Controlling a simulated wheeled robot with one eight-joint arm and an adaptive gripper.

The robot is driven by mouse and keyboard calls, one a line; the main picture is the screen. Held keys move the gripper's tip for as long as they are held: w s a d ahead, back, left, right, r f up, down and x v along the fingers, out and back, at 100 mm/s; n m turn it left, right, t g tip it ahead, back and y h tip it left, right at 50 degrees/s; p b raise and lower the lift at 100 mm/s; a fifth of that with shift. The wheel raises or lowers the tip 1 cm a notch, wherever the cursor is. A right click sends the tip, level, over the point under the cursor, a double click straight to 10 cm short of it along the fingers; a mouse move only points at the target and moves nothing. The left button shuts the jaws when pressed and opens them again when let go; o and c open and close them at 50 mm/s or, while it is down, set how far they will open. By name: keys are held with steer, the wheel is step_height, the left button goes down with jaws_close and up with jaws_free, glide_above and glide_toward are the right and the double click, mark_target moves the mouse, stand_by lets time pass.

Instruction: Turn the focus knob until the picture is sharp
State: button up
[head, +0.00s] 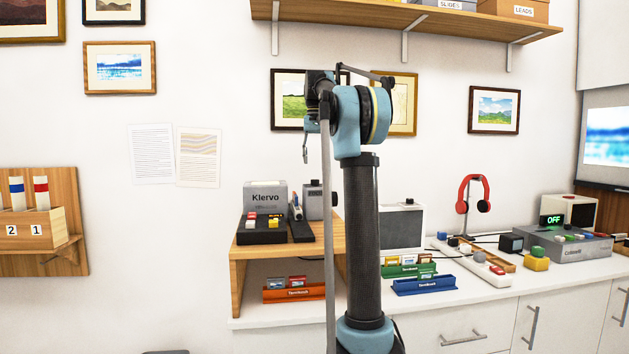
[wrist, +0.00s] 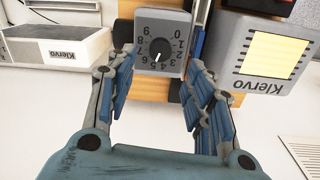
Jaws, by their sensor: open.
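The black focus knob (wrist: 160,47) is on a grey box (wrist: 172,21) with a ring of numerals, upside down in the wrist view. Its white pointer is near 5. My gripper (wrist: 162,72) is open and empty, its fingers reaching toward the box on either side of the dial; I cannot tell whether they touch it. The screen (head: 607,137) at the right edge shows a blurred blue and white picture.
A grey Klervo unit (head: 265,197) and a dark tray (head: 262,231) with coloured blocks share the wooden stand (head: 238,268). Orange (head: 294,294), green (head: 402,271) and blue (head: 424,286) slide holders are on the counter. A shelf (head: 480,27) runs above.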

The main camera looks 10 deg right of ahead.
mark_target(315, 182)
step_height(315, 182, down, 8)
steer(key=shift+r, duration=0.2)
stand_by(0.3)
steer(key=c, duration=1.1)
